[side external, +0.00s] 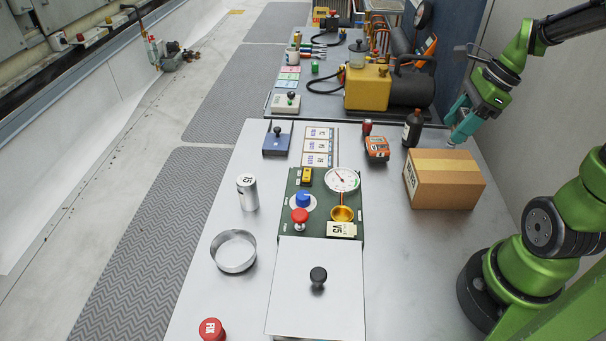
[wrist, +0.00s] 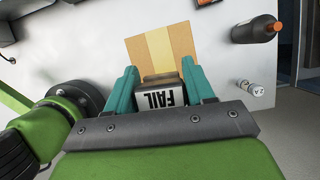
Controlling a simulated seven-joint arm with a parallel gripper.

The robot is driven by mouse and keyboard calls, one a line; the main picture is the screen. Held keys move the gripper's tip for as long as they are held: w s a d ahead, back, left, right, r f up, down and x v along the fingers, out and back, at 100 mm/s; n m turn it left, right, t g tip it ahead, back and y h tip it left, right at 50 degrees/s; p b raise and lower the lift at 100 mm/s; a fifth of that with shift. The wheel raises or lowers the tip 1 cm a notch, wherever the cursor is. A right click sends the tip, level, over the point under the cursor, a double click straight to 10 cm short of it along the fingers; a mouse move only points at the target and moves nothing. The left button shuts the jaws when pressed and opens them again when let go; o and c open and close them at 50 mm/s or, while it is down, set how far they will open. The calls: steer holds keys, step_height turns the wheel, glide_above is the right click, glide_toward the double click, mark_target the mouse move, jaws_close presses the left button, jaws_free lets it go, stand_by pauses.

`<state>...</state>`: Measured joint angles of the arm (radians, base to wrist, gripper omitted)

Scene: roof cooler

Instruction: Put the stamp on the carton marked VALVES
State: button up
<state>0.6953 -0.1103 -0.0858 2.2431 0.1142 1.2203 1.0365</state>
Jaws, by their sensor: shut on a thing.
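My gripper (side external: 460,134) is raised beside the cardboard carton (side external: 448,182), above and behind it in the side view. In the wrist view its teal fingers (wrist: 159,68) are shut on a block-shaped stamp (wrist: 161,98) with a white face reading FAIL upside down. In the side view the stamp is mostly hidden by the fingers. The closed carton has a tan tape strip and a white label on its left end, too small to read. The carton also shows beyond the fingers in the wrist view (wrist: 180,43), apart from the stamp.
A dark bottle (side external: 412,128) stands just left of my gripper. An orange meter (side external: 377,149) and a red-topped stamp-like object (side external: 367,127) are further left. A green panel with a gauge (side external: 341,179) fills the table's middle. Bare tabletop lies in front of the carton.

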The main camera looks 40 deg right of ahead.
mark_target(437, 164)
steer(key=shift+w+f, duration=0.1)
steer(key=shift+f, duration=3.85)
steer(key=shift+f, duration=0.15)
steer(key=o, duration=1)
steer(key=shift+o, duration=0.2)
steer(key=v, duration=1.2)
steer(key=w+a+r+n+t, duration=0.1)
steer(key=a+r+n+t, duration=0.1)
steer(key=a+n, duration=0.8)
steer(key=w+a+r+n+t+h, duration=0.1)
steer(key=a+r+n, duration=0.1)
steer(key=a+n, duration=0.8)
steer(key=n, duration=0.3)
steer(key=shift+a+r+t, duration=0.25)
steer(key=shift+r+t, duration=0.05)
steer(key=shift+t, duration=0.1)
